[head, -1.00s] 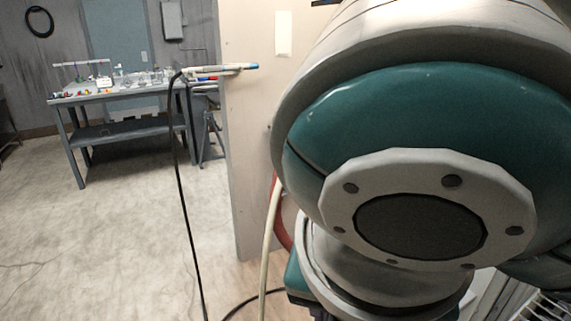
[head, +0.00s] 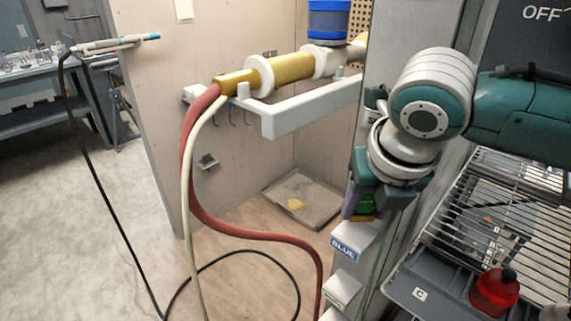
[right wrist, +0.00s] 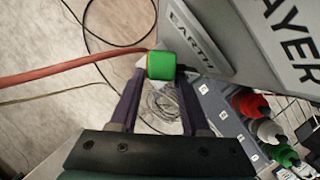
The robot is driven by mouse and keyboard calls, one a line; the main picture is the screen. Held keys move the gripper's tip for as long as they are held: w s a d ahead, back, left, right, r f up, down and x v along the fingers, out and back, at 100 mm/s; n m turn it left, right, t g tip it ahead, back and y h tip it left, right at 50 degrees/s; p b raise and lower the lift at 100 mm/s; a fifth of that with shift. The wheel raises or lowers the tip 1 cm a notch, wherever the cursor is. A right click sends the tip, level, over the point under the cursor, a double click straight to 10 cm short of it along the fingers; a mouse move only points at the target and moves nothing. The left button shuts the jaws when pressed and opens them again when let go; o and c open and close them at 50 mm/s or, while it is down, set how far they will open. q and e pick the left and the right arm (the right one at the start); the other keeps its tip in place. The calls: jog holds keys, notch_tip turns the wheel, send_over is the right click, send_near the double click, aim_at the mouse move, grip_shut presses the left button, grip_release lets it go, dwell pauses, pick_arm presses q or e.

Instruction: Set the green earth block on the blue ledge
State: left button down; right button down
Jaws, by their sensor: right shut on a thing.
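The green earth block (head: 364,206) is held in my right gripper (head: 362,208), just above the blue ledge (head: 352,238), a small pale shelf with a BLUE label on its front. A small gap or contact between block and ledge cannot be told from this angle. In the right wrist view the green block (right wrist: 161,66) sits between the two finger tips of my right gripper (right wrist: 161,72), with an orange edge on its far side. My left gripper is not in view.
More pale ledges (head: 343,288) stand below the blue one on the grey post. A wire rack (head: 500,215) and a red bottle (head: 494,293) are at right. A white bracket (head: 300,108) holds a yellow tube (head: 285,70) at left. A red hose (head: 240,233) loops below.

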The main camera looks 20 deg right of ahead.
aim_at(357, 234)
notch_tip(357, 234, down, 3)
jog(key=shift+r, duration=0.1)
jog(key=shift+f, duration=0.3)
jog(key=shift+d+f, duration=0.15)
jog(key=shift+f, duration=0.05)
jog(key=shift+f, duration=0.15)
jog(key=c, duration=0.7)
grip_release()
jog(key=shift+o, duration=0.2)
